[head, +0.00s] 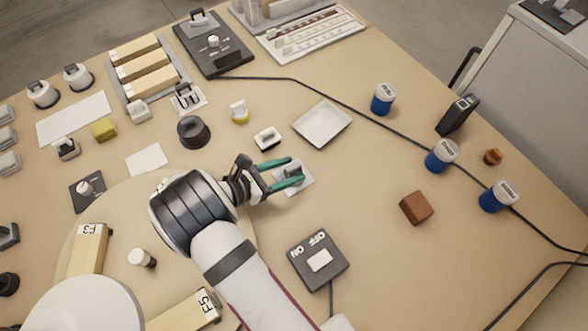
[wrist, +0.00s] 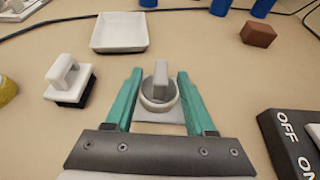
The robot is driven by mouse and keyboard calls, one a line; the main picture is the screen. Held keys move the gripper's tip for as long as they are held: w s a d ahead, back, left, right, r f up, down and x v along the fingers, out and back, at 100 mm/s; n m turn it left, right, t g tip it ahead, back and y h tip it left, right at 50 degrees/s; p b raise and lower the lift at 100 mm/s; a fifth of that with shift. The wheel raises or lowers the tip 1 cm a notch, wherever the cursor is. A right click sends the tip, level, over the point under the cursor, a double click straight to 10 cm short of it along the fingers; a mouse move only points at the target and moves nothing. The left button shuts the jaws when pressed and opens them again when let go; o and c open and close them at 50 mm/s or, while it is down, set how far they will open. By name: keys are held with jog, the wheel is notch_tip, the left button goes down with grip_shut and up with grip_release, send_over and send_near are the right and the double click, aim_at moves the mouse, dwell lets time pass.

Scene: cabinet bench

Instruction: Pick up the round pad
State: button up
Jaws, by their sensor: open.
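A round whitish pad with an upright grey grip (wrist: 160,95) stands on a pale square plate (wrist: 178,129) in the wrist view. In the head view the grey part (head: 292,172) is partly hidden by a finger, and the plate (head: 305,186) shows around it. My gripper (head: 297,171) has two teal fingers, open, one on each side of the grip. In the wrist view my gripper (wrist: 160,75) also has the pad between its fingers, with a gap showing on both sides.
A white block with a handle on a dark base (wrist: 70,82) stands to the left. A white tray (head: 322,123) lies beyond. A brown block (head: 416,208) and blue-and-white jars (head: 441,156) are to the right. An ON/OFF switch box (head: 319,261) sits nearby.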

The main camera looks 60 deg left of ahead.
jog(key=x, duration=0.4)
jog(key=shift+w+f, duration=0.15)
jog(key=shift+w, duration=0.15)
grip_shut()
